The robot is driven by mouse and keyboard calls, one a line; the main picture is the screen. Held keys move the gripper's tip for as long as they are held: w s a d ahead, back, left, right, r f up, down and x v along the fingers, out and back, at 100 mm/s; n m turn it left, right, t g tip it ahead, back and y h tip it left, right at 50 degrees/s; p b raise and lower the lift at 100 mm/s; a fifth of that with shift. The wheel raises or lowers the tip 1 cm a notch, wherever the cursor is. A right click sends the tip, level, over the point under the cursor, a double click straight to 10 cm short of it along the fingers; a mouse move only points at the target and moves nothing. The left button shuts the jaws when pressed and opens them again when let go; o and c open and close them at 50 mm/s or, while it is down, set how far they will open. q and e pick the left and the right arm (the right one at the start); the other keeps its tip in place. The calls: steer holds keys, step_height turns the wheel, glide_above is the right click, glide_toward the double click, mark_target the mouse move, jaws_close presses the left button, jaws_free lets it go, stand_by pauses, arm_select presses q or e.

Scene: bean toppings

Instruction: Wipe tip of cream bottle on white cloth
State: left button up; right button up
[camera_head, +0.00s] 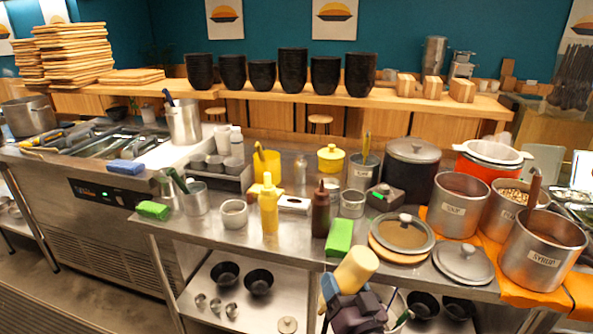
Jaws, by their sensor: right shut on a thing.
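My right gripper (350,304) is at the bottom of the head view, in front of the counter edge. It is shut on a pale cream-coloured bottle (357,265), which is held tilted with one end toward the upper right. The bottle's tip cannot be made out. A small white item (293,203), possibly the white cloth, lies on the counter between the yellow squeeze bottle and the brown bottle. The held bottle is in front of and to the right of it, apart from it. My left gripper is not in view.
The yellow squeeze bottle (268,207) and brown bottle (320,210) stand upright near the white item. A green sponge (339,238) lies at the front edge. Lidded pans and a pot labelled syrup (541,252) crowd the right. Some bare steel shows left of the yellow bottle.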

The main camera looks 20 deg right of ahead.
steer(key=d+f+n+y+b, duration=0.1)
steer(key=d+f+b, duration=0.25)
steer(key=f, duration=0.35)
steer(key=d+f+b, duration=0.3)
steer(key=f+b, duration=0.1)
steer(key=f, duration=0.3)
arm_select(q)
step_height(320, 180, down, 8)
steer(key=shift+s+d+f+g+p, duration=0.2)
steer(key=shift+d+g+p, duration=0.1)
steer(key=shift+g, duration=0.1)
arm_select(e)
steer(key=w+d+r+n+g+y, duration=0.1)
steer(key=w+d+r+n+y, duration=0.2)
steer(key=w+r, duration=0.9)
step_height(320, 180, up, 3)
steer(key=d+y, duration=0.3)
steer(key=shift+w, duration=0.2)
